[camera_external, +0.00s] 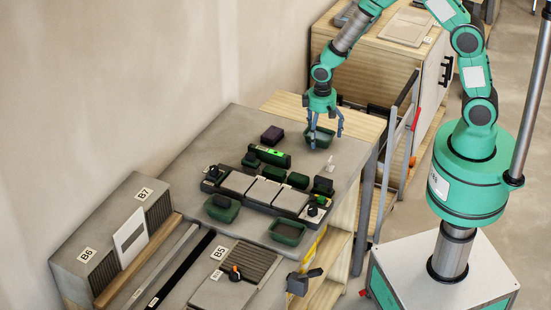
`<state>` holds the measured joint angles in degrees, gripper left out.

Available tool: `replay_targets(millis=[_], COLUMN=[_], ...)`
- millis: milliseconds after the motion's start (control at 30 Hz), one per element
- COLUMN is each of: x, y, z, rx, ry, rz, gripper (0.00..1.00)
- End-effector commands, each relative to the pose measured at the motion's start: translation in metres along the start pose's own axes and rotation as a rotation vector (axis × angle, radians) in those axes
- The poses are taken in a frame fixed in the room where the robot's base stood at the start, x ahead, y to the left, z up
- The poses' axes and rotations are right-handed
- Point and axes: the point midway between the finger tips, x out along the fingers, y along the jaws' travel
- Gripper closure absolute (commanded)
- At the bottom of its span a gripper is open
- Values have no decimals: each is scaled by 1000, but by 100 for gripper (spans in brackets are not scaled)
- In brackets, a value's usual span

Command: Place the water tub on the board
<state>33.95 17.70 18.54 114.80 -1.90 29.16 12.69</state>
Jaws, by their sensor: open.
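My gripper (326,130) is open and points down at the far right of the grey worktop. Its fingers are around or just above a small dark green tub (321,139); I cannot tell whether they touch it. Two more green tubs are in view: one (222,209) in front of the tile frame's left end with a dark block in it, and one (288,232) near the front right. Which tub holds water is too small to tell. A dark board-like frame (262,206) with several pale grey tiles lies across the middle of the worktop.
A green level (269,156) and a dark purple block (272,135) lie behind the frame. A small white item (331,165) stands close to the tub under my gripper. Grey blocks (103,245) line the left, and a grey slab (236,276) lies at the front.

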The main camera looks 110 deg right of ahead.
Motion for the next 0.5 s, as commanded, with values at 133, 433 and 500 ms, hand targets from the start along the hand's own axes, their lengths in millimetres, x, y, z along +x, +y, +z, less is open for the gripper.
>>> replay_targets(millis=[133, 433, 500], x=[-4, -36, -47], y=[0, 0, 0], z=[0, -1, -1], rx=[0, 0, 0], ry=[1, 3, 3], rz=[0, -1, -1], gripper=[6, 6, 6])
